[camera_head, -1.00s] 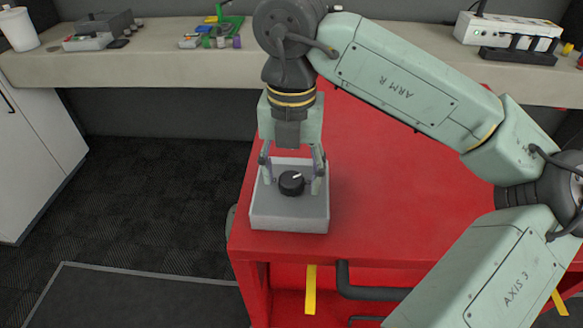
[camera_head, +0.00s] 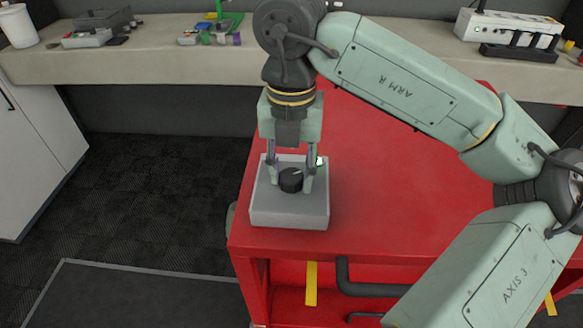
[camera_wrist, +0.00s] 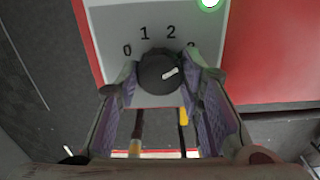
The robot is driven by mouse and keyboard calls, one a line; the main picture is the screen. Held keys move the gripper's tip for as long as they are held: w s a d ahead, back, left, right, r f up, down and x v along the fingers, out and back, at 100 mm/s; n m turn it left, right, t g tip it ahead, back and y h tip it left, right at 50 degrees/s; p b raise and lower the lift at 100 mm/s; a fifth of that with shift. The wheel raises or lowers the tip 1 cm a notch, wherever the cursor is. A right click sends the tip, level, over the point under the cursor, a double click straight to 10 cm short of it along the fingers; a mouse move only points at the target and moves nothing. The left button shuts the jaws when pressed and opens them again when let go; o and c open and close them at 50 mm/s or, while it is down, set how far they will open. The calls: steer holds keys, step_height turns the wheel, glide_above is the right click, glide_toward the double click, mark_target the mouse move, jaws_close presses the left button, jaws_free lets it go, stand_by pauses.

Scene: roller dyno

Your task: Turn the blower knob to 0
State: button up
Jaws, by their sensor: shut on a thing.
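The blower knob (camera_head: 291,180) is a round black dial on a light grey box (camera_head: 289,214) at the near left corner of the red cart. In the wrist view the knob (camera_wrist: 158,72) shows a white pointer line aimed to the upper right, between the 2 and the partly hidden 3. The 0 is at the left of the scale. My gripper (camera_wrist: 167,80) has its fingers on both sides of the knob and is shut on it. In the head view my gripper (camera_head: 291,178) points straight down over the box. A green light (camera_wrist: 209,3) glows on the box.
The red cart top (camera_head: 400,190) is clear right of the box. A beige bench (camera_head: 160,62) behind holds small devices and a white power strip (camera_head: 507,31). Dark floor (camera_head: 150,190) lies left of the cart.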

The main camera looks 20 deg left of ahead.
steer(key=shift+f+n+b, duration=0.1)
steer(key=shift+n+b, duration=0.4)
steer(key=shift+c, duration=0.2)
steer(key=shift+f+n+b, duration=0.1)
steer(key=shift+n+b, duration=0.5)
steer(key=n+b, duration=0.1)
steer(key=n, duration=0.1)
steer(key=shift+n+b, duration=0.3)
steer(key=shift+b, duration=0.1)
steer(key=n+b, duration=0.1)
steer(key=n, duration=0.2)
steer(key=shift+n, duration=0.3)
steer(key=n+b, duration=0.1)
steer(key=n, duration=0.2)
steer(key=shift+n, duration=0.4)
steer(key=n, duration=0.6)
steer(key=shift+r+b, duration=0.25)
steer(key=shift+b, duration=0.05)
steer(key=n, duration=0.5)
steer(key=shift+n+p, duration=0.3)
steer(key=shift+n, duration=0.1)
